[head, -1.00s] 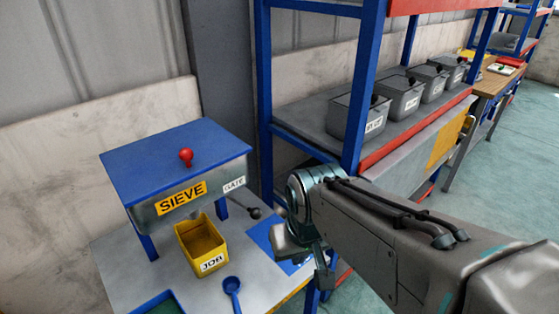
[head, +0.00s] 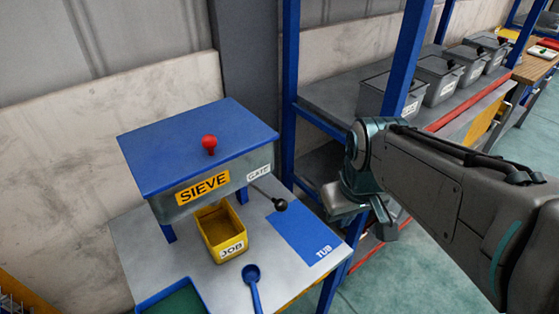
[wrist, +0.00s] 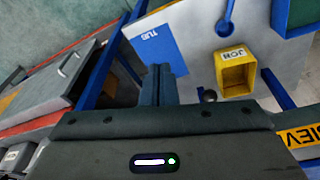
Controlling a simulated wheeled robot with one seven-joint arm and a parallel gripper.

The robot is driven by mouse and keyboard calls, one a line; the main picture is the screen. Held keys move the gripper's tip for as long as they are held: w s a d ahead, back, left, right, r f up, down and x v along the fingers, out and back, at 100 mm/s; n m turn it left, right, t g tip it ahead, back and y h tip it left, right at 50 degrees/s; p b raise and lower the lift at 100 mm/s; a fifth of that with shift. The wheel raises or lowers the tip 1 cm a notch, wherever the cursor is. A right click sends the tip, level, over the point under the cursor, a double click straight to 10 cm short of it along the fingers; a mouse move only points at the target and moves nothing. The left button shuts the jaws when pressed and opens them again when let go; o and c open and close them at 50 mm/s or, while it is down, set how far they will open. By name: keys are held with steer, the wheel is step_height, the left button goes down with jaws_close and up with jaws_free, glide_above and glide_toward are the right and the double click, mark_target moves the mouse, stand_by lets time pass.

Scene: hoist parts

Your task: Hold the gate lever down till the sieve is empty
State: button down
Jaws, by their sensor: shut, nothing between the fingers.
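The sieve (head: 165,210) is a grey box with a blue top and a red knob (head: 209,145), on blue legs. Its inside is hidden. The gate lever (head: 281,204) is a thin rod with a black ball, sticking out below the GATE label. The ball also shows in the wrist view (wrist: 209,95), just right of my fingers. The yellow JOB box (head: 232,247) stands under the sieve's front. My gripper (wrist: 163,70) is shut and empty. In the head view my gripper (head: 385,225) is right of the lever and apart from it, beyond the blue TUB patch (head: 308,238).
A blue scoop (head: 252,275) and a blue-rimmed green tray (head: 175,300) are at the table's front. A blue-framed shelf (head: 345,110) with several grey bins stands to the right, close to my arm. The TUB patch is bare.

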steer(key=w+a+r+n+g+p, duration=0.2)
steer(key=w+a+r+n, duration=0.2)
steer(key=w+r+n, duration=0.45)
steer(key=r+n+g+y+p, duration=0.1)
steer(key=r+n+g, duration=0.1)
steer(key=n, duration=1.2)
glide_above(282, 200)
steer(key=w+d, duration=0.2)
steer(key=w, duration=0.1)
steer(key=shift+f+m, duration=0.2)
steer(key=shift+m, duration=0.05)
steer(key=shift+s, duration=0.1)
steer(key=f, duration=0.4)
steer(key=s+a+f, duration=0.1)
steer(key=f, duration=0.4)
steer(key=s+f+p, duration=0.1)
steer(key=f, duration=0.3)
steer(key=shift+s+a+f, duration=0.2)
steer(key=shift+a+f, duration=0.15)
